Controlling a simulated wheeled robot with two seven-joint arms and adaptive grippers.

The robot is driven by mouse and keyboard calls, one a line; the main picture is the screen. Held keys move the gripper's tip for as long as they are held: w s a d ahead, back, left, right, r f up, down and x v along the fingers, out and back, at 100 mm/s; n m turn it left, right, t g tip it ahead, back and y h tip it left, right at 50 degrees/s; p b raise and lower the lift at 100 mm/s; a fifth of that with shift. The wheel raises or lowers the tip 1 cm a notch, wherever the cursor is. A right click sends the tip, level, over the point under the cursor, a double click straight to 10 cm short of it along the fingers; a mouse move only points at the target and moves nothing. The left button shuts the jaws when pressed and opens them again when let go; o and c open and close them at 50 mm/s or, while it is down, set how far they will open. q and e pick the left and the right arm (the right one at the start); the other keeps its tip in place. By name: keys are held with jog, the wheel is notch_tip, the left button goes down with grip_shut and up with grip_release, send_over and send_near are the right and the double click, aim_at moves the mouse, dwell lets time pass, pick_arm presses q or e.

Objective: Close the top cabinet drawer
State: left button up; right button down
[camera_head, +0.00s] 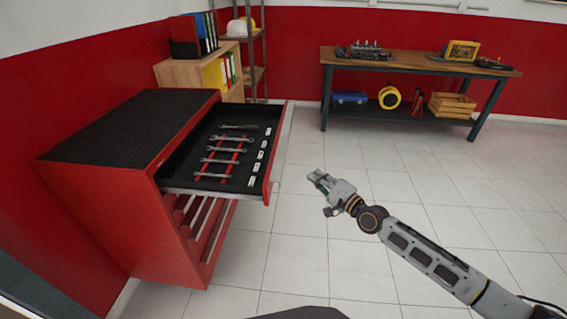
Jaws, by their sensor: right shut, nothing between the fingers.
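A red tool cabinet (110,200) with a black top stands at the left. Its top drawer (277,150) is pulled well out to the right, and its tray is in plain view. Several wrenches (215,162) lie in the drawer on red holders. My right gripper (316,179) is shut and empty, a little to the right of the drawer's front, apart from it. My left gripper is not in view.
The lower drawers (203,225) look closed. A wooden shelf with binders (195,72) and a metal rack (258,60) stand behind the cabinet. The tiled floor (320,250) around my right arm is clear.

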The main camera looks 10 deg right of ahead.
jog(key=shift+w+a, duration=0.1)
jog(key=shift+w, duration=0.1)
